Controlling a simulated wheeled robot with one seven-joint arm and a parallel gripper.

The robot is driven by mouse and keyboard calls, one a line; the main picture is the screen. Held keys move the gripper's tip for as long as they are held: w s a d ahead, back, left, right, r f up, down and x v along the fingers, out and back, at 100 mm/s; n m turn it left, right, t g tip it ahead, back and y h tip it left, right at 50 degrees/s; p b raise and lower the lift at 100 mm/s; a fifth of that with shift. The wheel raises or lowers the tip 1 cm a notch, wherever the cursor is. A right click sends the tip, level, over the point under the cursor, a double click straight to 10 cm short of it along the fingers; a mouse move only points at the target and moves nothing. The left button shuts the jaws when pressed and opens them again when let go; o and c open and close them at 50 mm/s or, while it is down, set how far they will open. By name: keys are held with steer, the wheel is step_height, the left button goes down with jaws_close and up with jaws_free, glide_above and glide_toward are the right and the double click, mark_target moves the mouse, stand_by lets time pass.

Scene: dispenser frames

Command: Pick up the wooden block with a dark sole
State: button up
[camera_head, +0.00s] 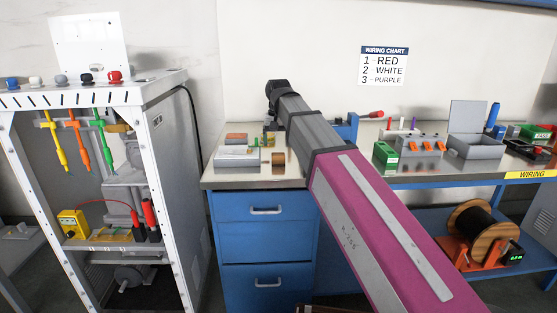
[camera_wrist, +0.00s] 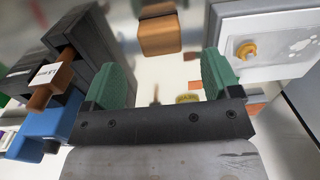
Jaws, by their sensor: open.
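A small wooden block (camera_wrist: 160,36) shows at the top middle of the wrist view, with a darker grey-brown part along its upper end. In the head view a brown block (camera_head: 278,160) sits on the bench top, left of my arm. My gripper (camera_wrist: 164,74) has two green fingers spread wide apart in the wrist view, with nothing between them. The block lies beyond the fingertips, roughly in line with the gap, and does not touch them. In the head view I cannot make out my gripper clearly near the arm.
A light grey box (camera_head: 237,156) lies left of the block. A blue-based vise-like device (camera_wrist: 50,125) stands left in the wrist view. A white-framed rack (camera_head: 193,160) stands left of the bench. Trays and connectors (camera_head: 420,147) fill the right bench.

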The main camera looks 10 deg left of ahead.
mark_target(278, 154)
steer(key=shift+w+f, duration=0.1)
steer(key=shift+f, duration=3)
steer(key=c, duration=1)
